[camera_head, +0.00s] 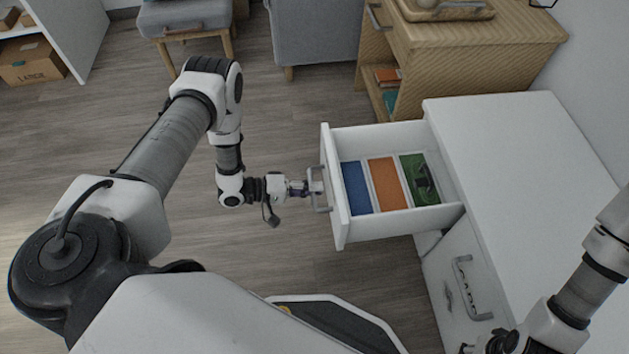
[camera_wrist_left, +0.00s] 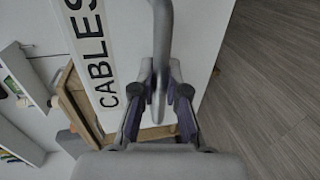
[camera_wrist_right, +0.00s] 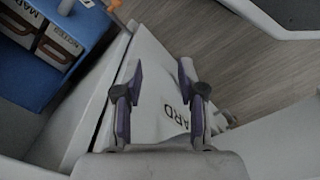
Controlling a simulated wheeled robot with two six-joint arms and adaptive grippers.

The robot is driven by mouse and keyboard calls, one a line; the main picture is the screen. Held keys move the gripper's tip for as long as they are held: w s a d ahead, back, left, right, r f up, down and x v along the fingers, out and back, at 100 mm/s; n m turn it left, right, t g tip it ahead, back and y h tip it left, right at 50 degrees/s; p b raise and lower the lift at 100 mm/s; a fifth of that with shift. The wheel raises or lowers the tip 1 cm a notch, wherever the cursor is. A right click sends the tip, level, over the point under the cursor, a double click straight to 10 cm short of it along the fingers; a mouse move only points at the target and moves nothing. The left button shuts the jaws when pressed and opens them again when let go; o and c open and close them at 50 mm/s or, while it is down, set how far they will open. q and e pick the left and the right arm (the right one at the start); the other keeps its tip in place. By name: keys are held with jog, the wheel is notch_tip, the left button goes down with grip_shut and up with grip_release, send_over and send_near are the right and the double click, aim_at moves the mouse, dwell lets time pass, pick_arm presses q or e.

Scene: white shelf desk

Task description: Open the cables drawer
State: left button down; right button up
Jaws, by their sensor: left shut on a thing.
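The cables drawer (camera_head: 338,200) stands well out from the white desk, and its inside shows in the head view. Its front carries a CABLES label (camera_wrist_left: 90,50) in the left wrist view. My left gripper (camera_head: 314,187) is shut on the drawer's metal handle (camera_wrist_left: 160,30), with the bar between its fingers (camera_wrist_left: 160,95). Inside the drawer lie a blue piece (camera_head: 356,187), an orange piece (camera_head: 387,184) and a green piece (camera_head: 418,180) with a dark item on it. My right gripper (camera_wrist_right: 160,90) is open and empty; its fingers are cut off in the head view.
Below the open drawer is a closed lower front with a handle (camera_head: 466,287) and a partly readable label. The desk top (camera_head: 530,160) looks clear in the head view. A blue organizer (camera_wrist_right: 50,50) shows in the right wrist view. A wooden cabinet (camera_head: 470,50) stands behind the drawer.

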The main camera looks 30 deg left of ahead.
pick_arm(q)
jog(key=c, duration=1.2)
grip_release()
jog(key=v, duration=1.2)
